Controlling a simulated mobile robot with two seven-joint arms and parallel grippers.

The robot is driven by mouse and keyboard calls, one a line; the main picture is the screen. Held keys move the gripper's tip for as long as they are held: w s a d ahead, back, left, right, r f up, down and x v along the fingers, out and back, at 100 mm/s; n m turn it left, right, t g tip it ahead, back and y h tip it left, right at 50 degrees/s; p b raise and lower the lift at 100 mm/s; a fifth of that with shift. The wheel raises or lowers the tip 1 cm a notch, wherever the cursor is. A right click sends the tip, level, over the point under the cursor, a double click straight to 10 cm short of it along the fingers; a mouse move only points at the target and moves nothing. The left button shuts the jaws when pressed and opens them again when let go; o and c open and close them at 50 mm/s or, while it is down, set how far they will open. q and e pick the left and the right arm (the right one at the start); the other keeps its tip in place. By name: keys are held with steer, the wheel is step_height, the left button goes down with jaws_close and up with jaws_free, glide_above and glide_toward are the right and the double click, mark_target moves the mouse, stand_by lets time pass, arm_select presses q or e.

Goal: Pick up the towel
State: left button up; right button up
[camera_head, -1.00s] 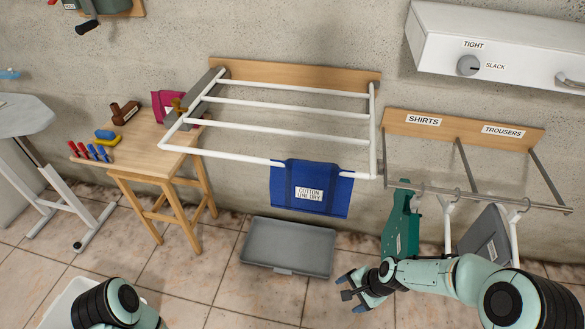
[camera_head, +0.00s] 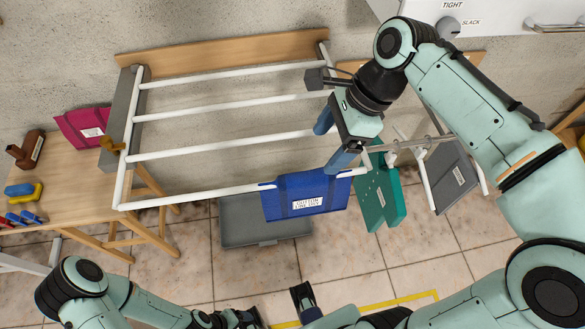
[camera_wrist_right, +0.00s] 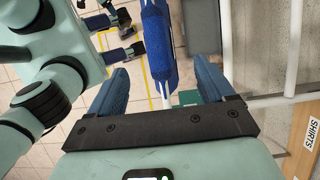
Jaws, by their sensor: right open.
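The blue towel (camera_head: 305,194), with a white label reading COTTON LINE DRY, hangs folded over the front bar near the right end of the white drying rack (camera_head: 200,195). My right gripper (camera_head: 331,142) is open and empty, behind and above the towel's right end. In the right wrist view the towel (camera_wrist_right: 158,45) lies ahead, in line with the gap between my open right fingers (camera_wrist_right: 163,88), apart from them.
A grey tray (camera_head: 265,235) lies on the tiled floor below the towel. A green garment (camera_head: 375,200) and a grey one (camera_head: 452,180) hang to the right. A wooden table (camera_head: 65,190) with a magenta cloth (camera_head: 82,128) stands left. A white box (camera_head: 500,15) is on the wall.

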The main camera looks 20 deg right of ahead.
mark_target(307, 177)
steer(key=x, duration=0.2)
steer(key=b+x, duration=0.1)
steer(key=x, duration=0.4)
steer(key=shift+s+b, duration=0.35)
steer(key=shift+s, duration=0.05)
steer(key=b+x, duration=0.1)
steer(key=x, duration=0.5)
steer(key=shift+f, duration=0.15)
arm_select(q)
steer(key=f, duration=0.2)
steer(key=shift+s+f, duration=0.3)
steer(key=shift+f, duration=0.1)
arm_select(e)
steer(key=shift+d+f, duration=0.1)
steer(key=shift+f, duration=0.15)
steer(key=c, duration=1.5)
steer(key=shift+w, duration=0.1)
jaws_close()
steer(key=shift+r, duration=0.15)
